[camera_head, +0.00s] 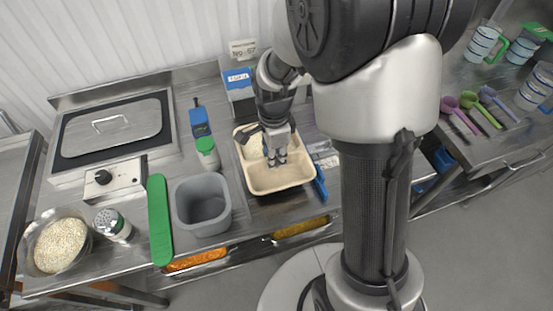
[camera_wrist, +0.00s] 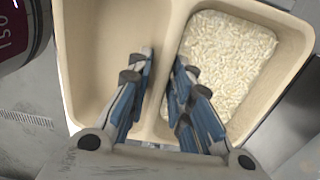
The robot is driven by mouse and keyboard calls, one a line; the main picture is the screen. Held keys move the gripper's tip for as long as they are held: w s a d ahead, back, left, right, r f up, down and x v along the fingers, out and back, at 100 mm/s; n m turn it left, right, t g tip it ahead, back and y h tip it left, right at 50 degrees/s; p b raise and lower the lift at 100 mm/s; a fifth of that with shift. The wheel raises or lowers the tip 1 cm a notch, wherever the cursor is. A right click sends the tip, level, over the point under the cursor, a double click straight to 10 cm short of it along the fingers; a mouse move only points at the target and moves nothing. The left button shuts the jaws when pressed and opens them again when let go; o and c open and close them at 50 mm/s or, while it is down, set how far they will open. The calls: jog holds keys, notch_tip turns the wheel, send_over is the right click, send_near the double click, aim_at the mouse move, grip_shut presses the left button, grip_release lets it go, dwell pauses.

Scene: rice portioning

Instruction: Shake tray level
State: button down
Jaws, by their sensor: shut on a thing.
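A beige tray (camera_head: 283,187) with a dividing wall is at the middle of the steel table in the head view. In the wrist view the tray (camera_wrist: 277,17) shows two compartments. White rice (camera_wrist: 222,58) lies in the right one, fairly evenly spread; the left one looks empty in the part that shows. My gripper (camera_head: 275,158) reaches down into the tray. In the wrist view my gripper (camera_wrist: 165,62) has one finger on each side of the divider and is shut on it. I cannot tell whether the tray rests on the table or is slightly raised.
A bowl of grain (camera_head: 60,245) is at the far left. A blue-labelled box (camera_head: 239,84) is behind. Coloured scoops (camera_head: 470,101) lie at right.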

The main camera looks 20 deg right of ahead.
jog(key=shift+s, duration=1.45)
jog(key=shift+w+p, duration=0.35)
jog(key=shift+w, duration=0.5)
jog(key=shift+s, duration=0.15)
jog(key=shift+f, duration=0.1)
jog(key=shift+f+b, duration=0.7)
jog(key=shift+f, duration=0.1)
jog(key=shift+f+b, duration=0.5)
jog(key=shift+f, duration=0.2)
jog(key=shift+f, duration=0.1)
